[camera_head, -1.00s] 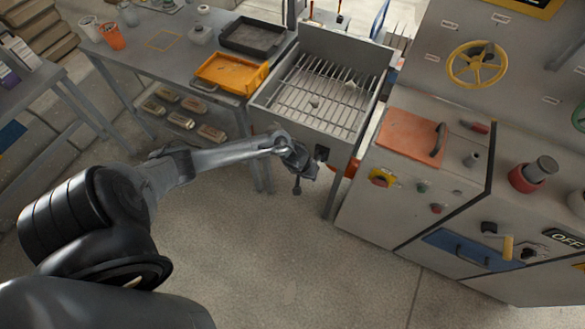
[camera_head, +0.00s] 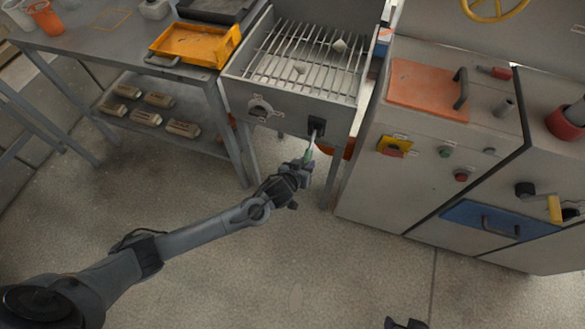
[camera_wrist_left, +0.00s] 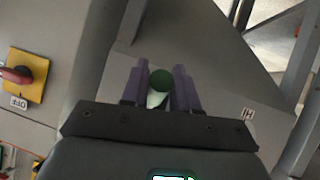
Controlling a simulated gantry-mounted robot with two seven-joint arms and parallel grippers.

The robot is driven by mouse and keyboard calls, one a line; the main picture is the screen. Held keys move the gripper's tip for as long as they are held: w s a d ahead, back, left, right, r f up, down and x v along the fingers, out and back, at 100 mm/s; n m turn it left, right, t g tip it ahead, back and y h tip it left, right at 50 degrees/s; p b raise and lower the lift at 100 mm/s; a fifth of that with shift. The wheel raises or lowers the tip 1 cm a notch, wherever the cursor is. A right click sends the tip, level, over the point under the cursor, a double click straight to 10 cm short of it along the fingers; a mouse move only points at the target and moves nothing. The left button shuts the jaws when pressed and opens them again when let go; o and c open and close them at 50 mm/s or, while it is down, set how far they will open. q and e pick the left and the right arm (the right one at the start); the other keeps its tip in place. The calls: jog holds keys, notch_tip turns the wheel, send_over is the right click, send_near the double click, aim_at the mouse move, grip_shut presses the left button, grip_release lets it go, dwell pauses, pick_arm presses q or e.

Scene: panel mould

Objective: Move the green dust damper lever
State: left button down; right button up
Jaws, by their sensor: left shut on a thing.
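The damper lever (camera_head: 311,146) sticks out from a black mount on the front of the grey grated bin, with a green grip near its lower end. My left gripper (camera_head: 304,165) comes up from below and is shut on the lever's green end. In the left wrist view the lever's round green knob (camera_wrist_left: 161,82) sits between the two purple fingers of the left gripper (camera_wrist_left: 160,96). The fingers hide part of the lever. A dark piece at the bottom edge of the head view looks like my right gripper (camera_head: 405,323); its fingers cannot be made out.
The grated bin (camera_head: 262,92) stands above the lever, with a round fitting (camera_head: 262,108) left of it. A grey control cabinet (camera_head: 385,178) with knobs and buttons stands to the right. A bench with an orange tray (camera_head: 192,45) is at left. The floor in front is clear.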

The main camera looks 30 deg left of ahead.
pick_arm(q)
jog(key=shift+w+a+f+t+b, duration=0.1)
jog(key=shift+w+f+t+b, duration=0.05)
jog(key=shift+f+t+b, duration=0.35)
jog(key=shift+f, duration=0.1)
jog(key=c, duration=1.2)
grip_release()
jog(key=shift+o, duration=1.4)
jog(key=shift+w, duration=0.1)
jog(key=shift+r, duration=0.2)
